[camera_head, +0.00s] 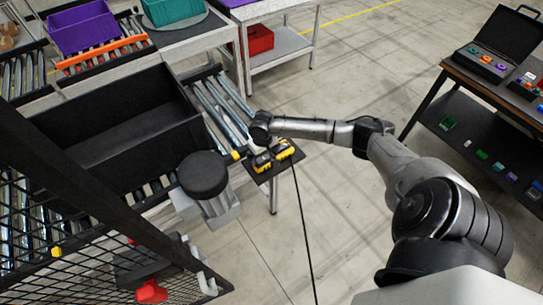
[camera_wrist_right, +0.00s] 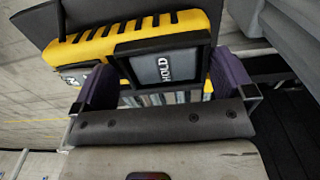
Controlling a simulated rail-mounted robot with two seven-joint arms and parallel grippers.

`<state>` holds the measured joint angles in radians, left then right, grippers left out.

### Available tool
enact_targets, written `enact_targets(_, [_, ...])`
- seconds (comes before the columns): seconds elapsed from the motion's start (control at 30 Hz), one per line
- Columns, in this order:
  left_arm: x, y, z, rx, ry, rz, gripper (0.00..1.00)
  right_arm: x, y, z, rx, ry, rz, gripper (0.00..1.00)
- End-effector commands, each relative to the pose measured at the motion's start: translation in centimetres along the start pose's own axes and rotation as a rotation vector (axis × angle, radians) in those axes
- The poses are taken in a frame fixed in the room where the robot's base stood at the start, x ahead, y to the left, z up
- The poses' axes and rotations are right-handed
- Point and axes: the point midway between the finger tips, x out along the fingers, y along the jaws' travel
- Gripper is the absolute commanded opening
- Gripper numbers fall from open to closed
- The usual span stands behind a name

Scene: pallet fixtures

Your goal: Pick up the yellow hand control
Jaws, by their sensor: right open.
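The yellow hand control (camera_head: 283,150) with black parts sits on a small dark plate at the end of the roller conveyor in the head view. In the right wrist view, the hand control (camera_wrist_right: 150,38) shows a yellow striped edge and grey panels, one marked HOLD. My right gripper (camera_wrist_right: 164,86) is open, with its purple finger pads on either side of the HOLD panel. I cannot tell whether the pads touch it. In the head view my right gripper (camera_head: 260,147) is small and close over the hand control. My left gripper is not in view.
A black cable (camera_head: 304,230) hangs from near the hand control to the floor. A large black bin (camera_head: 110,165) stands on the rollers to the left. A mesh guard (camera_head: 90,235) fills the lower left. A table with an open case (camera_head: 490,62) stands at right. Floor between is clear.

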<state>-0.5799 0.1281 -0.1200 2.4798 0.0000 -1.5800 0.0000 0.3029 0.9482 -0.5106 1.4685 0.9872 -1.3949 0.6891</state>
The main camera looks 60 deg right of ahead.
Motion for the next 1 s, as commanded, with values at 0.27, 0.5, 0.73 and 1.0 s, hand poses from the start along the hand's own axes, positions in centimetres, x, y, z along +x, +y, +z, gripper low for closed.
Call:
enact_targets(0.27, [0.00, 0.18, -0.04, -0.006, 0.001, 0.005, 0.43, -0.02, 0.01, 0.00, 0.000, 0.000, 0.000, 0.81])
enact_targets(0.5, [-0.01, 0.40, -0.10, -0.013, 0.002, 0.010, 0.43, -0.03, 0.02, 0.00, 0.000, 0.000, 0.001, 0.58])
enact_targets(0.73, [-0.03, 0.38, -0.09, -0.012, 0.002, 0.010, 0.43, -0.11, 0.02, -0.05, 0.001, 0.001, 0.000, 0.50])
enact_targets(1.0, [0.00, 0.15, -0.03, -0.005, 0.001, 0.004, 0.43, -0.91, 0.02, -0.09, 0.001, 0.002, 0.000, 0.50])
